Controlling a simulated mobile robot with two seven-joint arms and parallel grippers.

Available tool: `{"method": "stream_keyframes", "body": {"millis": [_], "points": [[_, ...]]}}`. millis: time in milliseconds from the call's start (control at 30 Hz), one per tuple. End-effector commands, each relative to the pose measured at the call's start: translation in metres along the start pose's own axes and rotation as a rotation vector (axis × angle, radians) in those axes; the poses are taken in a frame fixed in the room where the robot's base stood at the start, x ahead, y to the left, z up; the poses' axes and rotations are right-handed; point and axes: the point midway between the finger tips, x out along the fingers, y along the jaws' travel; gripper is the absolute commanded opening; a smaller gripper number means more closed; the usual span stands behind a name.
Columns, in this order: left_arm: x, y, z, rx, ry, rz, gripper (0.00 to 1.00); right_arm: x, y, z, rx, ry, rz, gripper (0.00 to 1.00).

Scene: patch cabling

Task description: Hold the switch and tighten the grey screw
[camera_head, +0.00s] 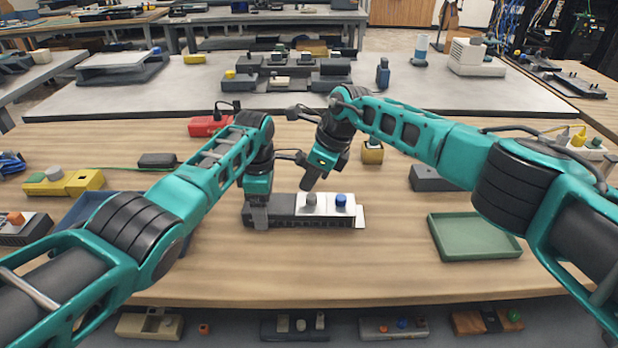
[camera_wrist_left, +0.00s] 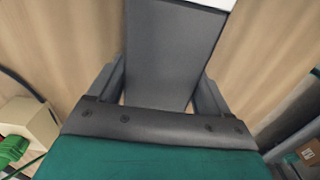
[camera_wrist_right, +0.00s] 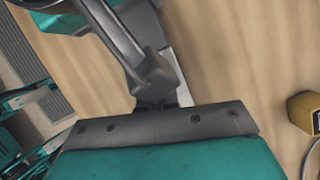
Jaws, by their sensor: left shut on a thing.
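The switch (camera_head: 285,222) is a long dark unit with white plates on top, lying on the wooden table. A grey screw (camera_head: 311,199) and a blue screw (camera_head: 341,200) stand on the plates. My left gripper (camera_head: 257,215) is shut on the left end of the switch. In the left wrist view the grey switch body (camera_wrist_left: 170,50) sits between its fingers. My right gripper (camera_head: 308,184) points down with its tips just above or at the grey screw. In the right wrist view its fingers (camera_wrist_right: 155,85) hide the screw, so contact is unclear.
A green tray (camera_head: 475,238) lies to the right, with a dark box (camera_head: 434,178) behind it. A yellow block (camera_head: 372,152) and a red block (camera_head: 208,126) stand farther back. A yellow unit (camera_head: 65,183) is at the left. The table front is clear.

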Motion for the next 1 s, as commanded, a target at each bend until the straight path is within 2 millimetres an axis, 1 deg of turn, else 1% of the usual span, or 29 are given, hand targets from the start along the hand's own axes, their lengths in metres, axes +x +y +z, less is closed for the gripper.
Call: {"method": "stream_keyframes", "body": {"millis": [33,300,433,767,1000], "points": [[-0.0027,-0.0002,0.0091,0.013,-0.011,0.005,0.38,0.0000,0.0062,0.0094,0.022,-0.014,-0.009,0.00],[-0.0019,-0.0007,0.0087,0.013,-0.009,0.003,0.38,-0.0017,0.0065,0.0078,0.222,-0.015,-0.092,0.00],[-0.0014,-0.0009,0.0084,0.012,-0.008,0.002,0.38,-0.0023,0.0062,0.0076,0.263,-0.017,-0.108,0.00],[-0.0003,-0.0016,0.0078,0.011,-0.006,0.000,0.38,-0.0032,0.0063,0.0081,0.276,-0.018,-0.115,0.00],[0.0005,-0.0018,0.0072,0.009,-0.004,-0.001,0.38,-0.0044,0.0072,0.0062,0.454,-0.018,-0.187,0.00]]}}
